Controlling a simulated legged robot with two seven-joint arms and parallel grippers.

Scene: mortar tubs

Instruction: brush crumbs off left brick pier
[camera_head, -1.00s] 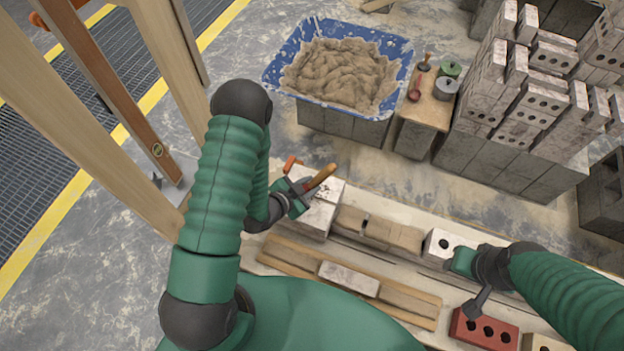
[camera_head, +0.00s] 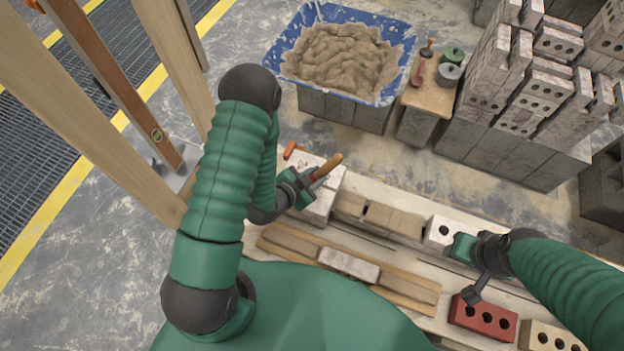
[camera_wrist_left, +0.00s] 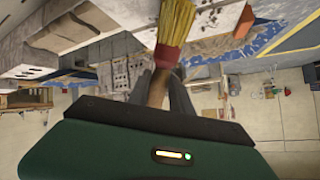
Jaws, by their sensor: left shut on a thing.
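The left brick pier (camera_head: 318,208) is a pale, whitish block at the left end of the long plank. My left gripper (camera_head: 314,182) is shut on a hand brush (camera_head: 329,166) over the top of this pier. In the left wrist view the brush (camera_wrist_left: 174,28) has yellow bristles, a red band and a wooden handle between the jaws. Dark crumbs (camera_wrist_left: 214,18) show on a pale surface beside the bristles. Whether the bristles touch the pier is unclear.
An orange piece (camera_head: 292,150) sits at the pier's far-left edge. A blue mortar tub (camera_head: 281,57) stands behind on grey blocks. Brick stacks (camera_head: 535,85) stand at back right. A red brick (camera_head: 483,318) lies in front. Timber posts (camera_head: 110,120) rise at left.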

